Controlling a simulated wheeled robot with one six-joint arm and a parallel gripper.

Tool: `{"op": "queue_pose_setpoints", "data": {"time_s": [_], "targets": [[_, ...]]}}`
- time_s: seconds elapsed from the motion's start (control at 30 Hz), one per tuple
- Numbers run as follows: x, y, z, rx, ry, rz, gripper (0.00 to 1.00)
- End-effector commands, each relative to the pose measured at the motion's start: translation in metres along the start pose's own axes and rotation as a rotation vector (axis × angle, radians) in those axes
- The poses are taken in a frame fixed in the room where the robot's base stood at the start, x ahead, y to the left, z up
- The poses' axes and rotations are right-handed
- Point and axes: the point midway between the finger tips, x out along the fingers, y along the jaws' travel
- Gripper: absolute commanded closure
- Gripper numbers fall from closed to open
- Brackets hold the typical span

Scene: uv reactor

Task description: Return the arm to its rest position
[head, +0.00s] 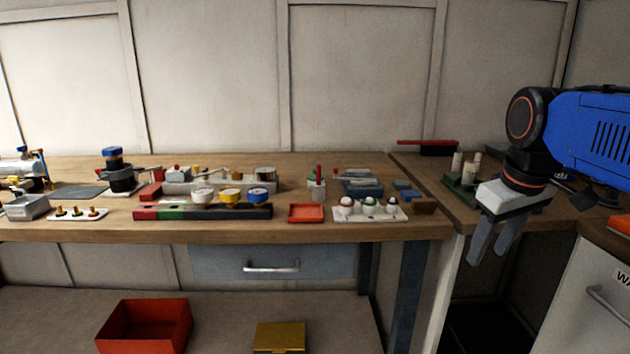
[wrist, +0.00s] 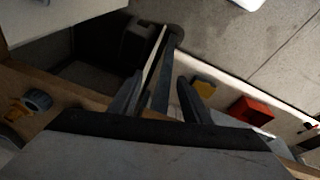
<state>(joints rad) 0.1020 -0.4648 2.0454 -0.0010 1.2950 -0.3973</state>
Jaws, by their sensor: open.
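My gripper (head: 488,245) is at the right in the head view, at the end of my blue and black arm. Its two grey fingers point down and are apart, with nothing between them. It hangs by the gap between the long wooden bench (head: 420,228) and the cabinet at the right. In the wrist view the dark fingers (wrist: 162,100) also stand apart and empty, over the dark gap and bench edge.
A green rack with pale cylinders (head: 463,175) stands just behind my gripper. A white tray with round pieces (head: 368,212) and a red tray (head: 306,213) sit on the bench. Below are a red bin (head: 145,328) and a yellow box (head: 280,338). A white cabinet (head: 585,300) stands at the right.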

Motion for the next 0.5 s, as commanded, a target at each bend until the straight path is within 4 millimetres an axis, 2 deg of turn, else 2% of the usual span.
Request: {"op": "queue_pose_setpoints", "data": {"time_s": [0.03,0.3,0.5], "targets": [[0.011,-0.011,0.016,0.025,0.015,0.002,0.56],[0.078,-0.056,0.088,0.183,0.096,0.005,0.56],[0.117,-0.077,0.126,0.267,0.139,-0.001,0.56]]}}
